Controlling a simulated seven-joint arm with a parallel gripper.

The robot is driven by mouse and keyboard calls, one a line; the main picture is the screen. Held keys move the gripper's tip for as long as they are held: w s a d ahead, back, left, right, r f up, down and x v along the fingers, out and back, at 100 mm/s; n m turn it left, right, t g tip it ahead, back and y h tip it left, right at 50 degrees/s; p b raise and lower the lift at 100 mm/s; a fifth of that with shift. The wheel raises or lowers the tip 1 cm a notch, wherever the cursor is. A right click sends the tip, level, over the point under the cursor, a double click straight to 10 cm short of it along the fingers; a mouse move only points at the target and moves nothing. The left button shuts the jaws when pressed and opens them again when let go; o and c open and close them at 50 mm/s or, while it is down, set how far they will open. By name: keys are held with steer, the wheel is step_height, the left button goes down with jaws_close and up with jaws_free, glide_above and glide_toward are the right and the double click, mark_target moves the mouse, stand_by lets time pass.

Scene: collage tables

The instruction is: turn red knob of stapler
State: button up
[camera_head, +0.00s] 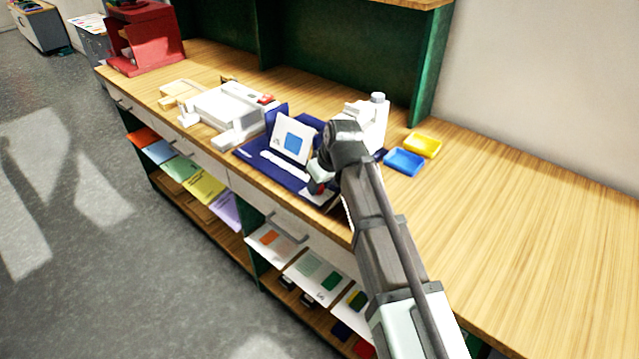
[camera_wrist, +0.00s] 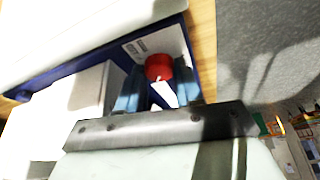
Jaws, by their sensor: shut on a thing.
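The stapler is a machine with a dark blue base (camera_head: 250,158) and white parts, on the wooden counter. Its red knob (camera_wrist: 158,67) sits on a white plate at one end of the base in the wrist view, with a white mark on it. In the head view the red knob (camera_head: 317,188) is mostly hidden under my gripper (camera_head: 318,180). In the wrist view the two fingers of my gripper (camera_wrist: 158,80) stand on either side of the knob, shut on it.
A white machine (camera_head: 225,110) stands to the left on the counter. A blue tray (camera_head: 404,161) and a yellow tray (camera_head: 422,145) lie to the right. A red stand (camera_head: 145,40) is at the far left. The right counter is bare.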

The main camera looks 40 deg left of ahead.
stand_by(0.3)
steer(key=o, duration=1)
steer(key=shift+r, duration=0.1)
steer(key=v, duration=1.3)
steer(key=shift+w+d+r, duration=0.1)
steer(key=shift+d+r, duration=0.05)
steer(key=shift+r, duration=0.15)
